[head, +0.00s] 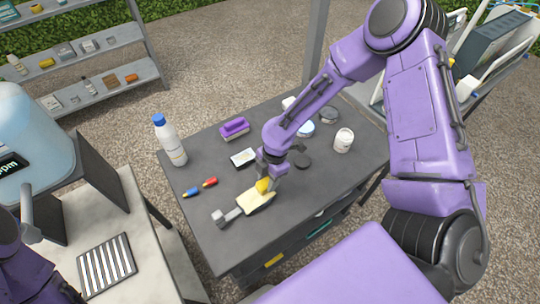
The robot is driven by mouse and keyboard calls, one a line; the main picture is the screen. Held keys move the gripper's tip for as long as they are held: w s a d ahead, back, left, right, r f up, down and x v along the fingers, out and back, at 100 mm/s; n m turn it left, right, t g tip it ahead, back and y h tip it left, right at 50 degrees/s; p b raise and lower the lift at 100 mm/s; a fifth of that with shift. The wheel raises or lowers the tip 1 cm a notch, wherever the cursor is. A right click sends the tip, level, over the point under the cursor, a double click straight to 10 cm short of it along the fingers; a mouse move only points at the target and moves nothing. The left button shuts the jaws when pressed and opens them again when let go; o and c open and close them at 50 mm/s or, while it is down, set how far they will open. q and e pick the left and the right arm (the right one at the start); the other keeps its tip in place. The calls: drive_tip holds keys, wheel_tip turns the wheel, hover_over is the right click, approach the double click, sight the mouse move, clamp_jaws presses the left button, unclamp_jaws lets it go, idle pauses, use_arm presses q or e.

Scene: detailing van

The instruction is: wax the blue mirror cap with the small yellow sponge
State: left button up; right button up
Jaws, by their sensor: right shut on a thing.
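My right gripper (268,176) is shut on the small yellow sponge (263,186) over the middle front of the dark table. The sponge is low against a pale cream-yellow, cap-like piece (257,202), and seems to touch it. This piece joins a grey bracket (228,215) on its left. No blue shows on it, so I cannot tell whether it is the blue mirror cap under a pale coating. Part of its far edge is hidden by the sponge and gripper. Parts of my left arm show at the lower left, but its gripper is not in view.
On the dark table (215,240) stand a white bottle with a blue cap (170,140), a purple brush (234,128), a white card (244,158), small red (210,182) and blue (191,192) items, a white jar (343,141) and a dark disc (303,160). Shelves (95,88) stand behind left.

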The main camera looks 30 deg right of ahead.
drive_tip(key=shift+s+a, duration=0.2)
drive_tip(key=shift+a, duration=1.85)
drive_tip(key=shift+s+a, duration=0.15)
drive_tip(key=shift+a, duration=1.85)
drive_tip(key=shift+s+a, duration=0.2)
drive_tip(key=shift+a, duration=0.85)
drive_tip(key=a+v, duration=0.1)
drive_tip(key=v, duration=0.5)
drive_tip(key=shift+r, duration=0.5)
drive_tip(key=shift+a, duration=0.1)
